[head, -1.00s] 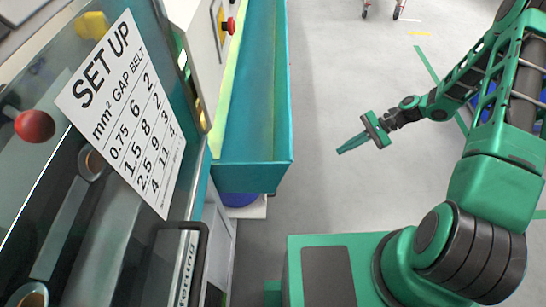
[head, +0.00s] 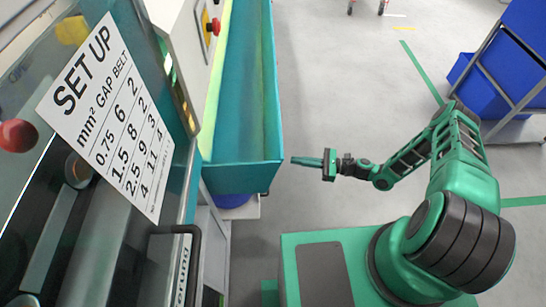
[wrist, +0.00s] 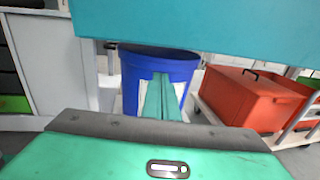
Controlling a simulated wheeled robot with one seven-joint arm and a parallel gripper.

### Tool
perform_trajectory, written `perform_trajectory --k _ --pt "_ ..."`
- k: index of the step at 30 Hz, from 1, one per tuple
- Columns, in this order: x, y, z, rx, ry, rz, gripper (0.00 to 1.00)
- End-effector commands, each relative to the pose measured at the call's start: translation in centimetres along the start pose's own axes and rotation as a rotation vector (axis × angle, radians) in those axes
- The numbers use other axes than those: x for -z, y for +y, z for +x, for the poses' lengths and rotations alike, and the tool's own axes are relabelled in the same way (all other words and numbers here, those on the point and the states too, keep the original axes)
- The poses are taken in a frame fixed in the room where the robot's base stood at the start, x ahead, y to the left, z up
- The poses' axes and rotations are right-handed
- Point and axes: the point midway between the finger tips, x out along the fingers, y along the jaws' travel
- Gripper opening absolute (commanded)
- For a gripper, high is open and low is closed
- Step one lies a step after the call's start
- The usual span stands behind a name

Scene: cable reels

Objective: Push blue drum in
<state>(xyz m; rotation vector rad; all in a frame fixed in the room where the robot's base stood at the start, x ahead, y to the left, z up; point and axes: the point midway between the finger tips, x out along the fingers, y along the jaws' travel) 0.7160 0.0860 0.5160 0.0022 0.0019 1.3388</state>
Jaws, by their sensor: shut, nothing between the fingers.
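The blue drum (wrist: 150,66) stands upright under the teal trough in the wrist view, on a pale low base, with its top close below the trough's edge. In the head view only a small blue part of it (head: 233,201) shows beneath the trough's near end. My gripper (head: 296,160) is shut and empty, pointing left, just right of the trough's near corner. In the wrist view the closed fingers (wrist: 163,98) point at the drum's front and overlap it in the picture. I cannot tell whether they touch it.
The teal trough (head: 274,130) hangs over the drum. A machine with a SET UP card (head: 110,115) stands at left. A red box (wrist: 250,97) sits on a cart right of the drum in the wrist view. Blue bins (head: 485,90) stand on a rack at right. The grey floor between is clear.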

Motion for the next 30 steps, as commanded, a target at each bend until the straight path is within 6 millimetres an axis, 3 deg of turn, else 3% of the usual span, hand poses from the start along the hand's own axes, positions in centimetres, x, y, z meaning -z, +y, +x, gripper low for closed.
perform_trajectory --k 5,21,30 --pt "0.0 0.1 2.0 -0.003 -0.002 0.0 0.0" --pt "0.0 0.1 11.5 -0.003 -0.001 -0.002 0.0" --pt "-0.1 0.0 13.7 -0.001 0.0 -0.002 0.0"
